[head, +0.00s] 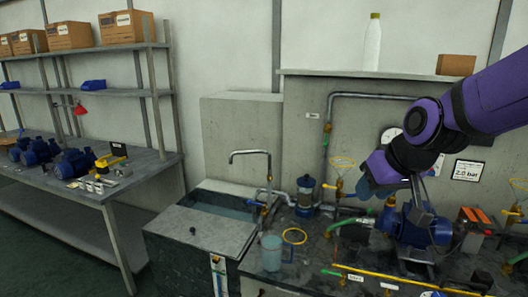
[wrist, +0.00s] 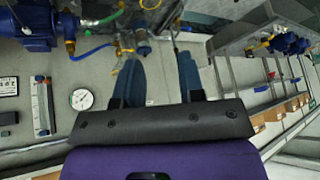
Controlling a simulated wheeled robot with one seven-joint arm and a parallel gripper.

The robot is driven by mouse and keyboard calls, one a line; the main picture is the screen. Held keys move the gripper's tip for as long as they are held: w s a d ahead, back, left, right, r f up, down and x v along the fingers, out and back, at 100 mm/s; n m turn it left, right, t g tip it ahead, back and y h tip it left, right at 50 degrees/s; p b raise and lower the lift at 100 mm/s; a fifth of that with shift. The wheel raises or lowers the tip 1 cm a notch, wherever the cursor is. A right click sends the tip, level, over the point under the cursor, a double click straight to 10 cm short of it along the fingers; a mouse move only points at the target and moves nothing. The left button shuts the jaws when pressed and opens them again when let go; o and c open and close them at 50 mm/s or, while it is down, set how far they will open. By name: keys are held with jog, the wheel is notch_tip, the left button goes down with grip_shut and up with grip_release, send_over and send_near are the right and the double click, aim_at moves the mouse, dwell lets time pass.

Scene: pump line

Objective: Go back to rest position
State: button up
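My gripper (head: 368,188) is in the right half of the head view, at the end of my purple and black arm. It is raised over the wet bench, in front of the grey back panel and near the blue pump (head: 415,228). In the wrist view my gripper (wrist: 158,65) shows two blue fingers standing apart with nothing held between them. The fingers look clear of the pipes and valves, though the gap to them is hard to judge.
A sink (head: 215,208) with a tap and a clear jug (head: 271,252) are left of my arm. A pressure gauge (wrist: 82,99) is on the panel. A white bottle (head: 372,42) and a box (head: 456,65) stand on the ledge above. A workbench (head: 150,172) with more pumps is at left.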

jog(key=s+d+r+m+h, duration=0.1)
jog(key=s+d+r, duration=0.2)
jog(key=s, duration=0.5)
jog(key=s+d+r+m+h, duration=0.1)
jog(key=s+d+r, duration=0.1)
jog(key=s+d, duration=0.3)
jog(key=s, duration=0.3)
jog(key=shift+s+d+r, duration=0.2)
jog(key=shift+s+r, duration=0.15)
jog(key=shift+r, duration=0.05)
